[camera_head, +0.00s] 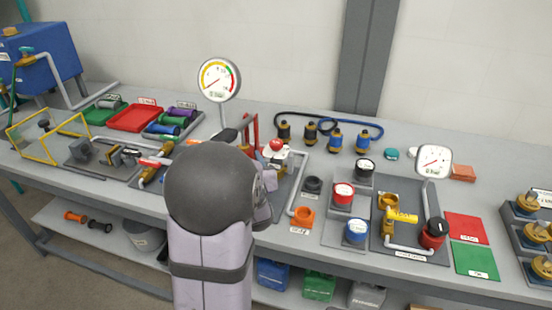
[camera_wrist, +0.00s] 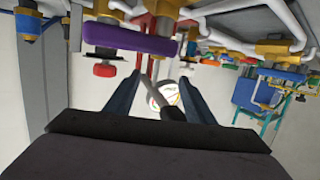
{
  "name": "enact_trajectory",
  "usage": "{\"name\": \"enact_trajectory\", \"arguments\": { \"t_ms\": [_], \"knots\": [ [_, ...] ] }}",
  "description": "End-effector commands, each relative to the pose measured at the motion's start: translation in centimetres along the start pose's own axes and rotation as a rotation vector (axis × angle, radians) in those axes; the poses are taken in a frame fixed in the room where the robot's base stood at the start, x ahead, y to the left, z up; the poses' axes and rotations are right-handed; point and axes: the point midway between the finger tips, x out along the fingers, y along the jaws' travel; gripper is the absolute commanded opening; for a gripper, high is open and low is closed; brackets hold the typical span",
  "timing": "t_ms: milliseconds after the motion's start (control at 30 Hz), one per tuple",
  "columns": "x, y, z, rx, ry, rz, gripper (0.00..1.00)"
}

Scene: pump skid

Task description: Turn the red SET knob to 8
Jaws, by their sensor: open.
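A small red knob (camera_head: 276,144) stands on a fitting just beyond my arm in the head view. A red knob (camera_wrist: 104,69) also shows in the wrist view, left of my left finger, near a purple bar (camera_wrist: 128,40). I cannot read a SET label or number, nor tell whether these are the same knob. My gripper (camera_wrist: 163,88) is open and empty. A dark lever-like handle (camera_wrist: 165,100) and a round dial (camera_wrist: 168,92) show between its fingers. In the head view my rounded arm link hides the fingers and the bench behind it.
A large gauge (camera_head: 219,79) stands behind on a stem. Right of my arm are an orange fitting (camera_head: 303,217), a red-capped block (camera_head: 344,193), a yellow valve (camera_head: 401,215) and a smaller gauge (camera_head: 434,160). A red tray (camera_head: 134,118) lies left. The bench's back right is fairly clear.

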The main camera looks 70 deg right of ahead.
Motion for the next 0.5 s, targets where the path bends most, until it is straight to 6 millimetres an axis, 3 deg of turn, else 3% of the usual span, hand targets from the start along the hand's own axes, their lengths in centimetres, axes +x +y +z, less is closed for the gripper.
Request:
{"name": "enact_trajectory", "arguments": {
  "t_ms": [33, 200, 333, 500],
  "knots": [
    [0.0, 2.5, 0.9, 0.011, 0.042, 0.034, 0.49],
    [-0.9, 7.2, 0.3, 0.026, 0.156, 0.093, 0.49],
    [-1.4, 8.9, 0.0, 0.029, 0.198, 0.113, 0.49],
    [-1.6, 9.2, -0.2, 0.029, 0.211, 0.117, 0.49]
  ]
}}
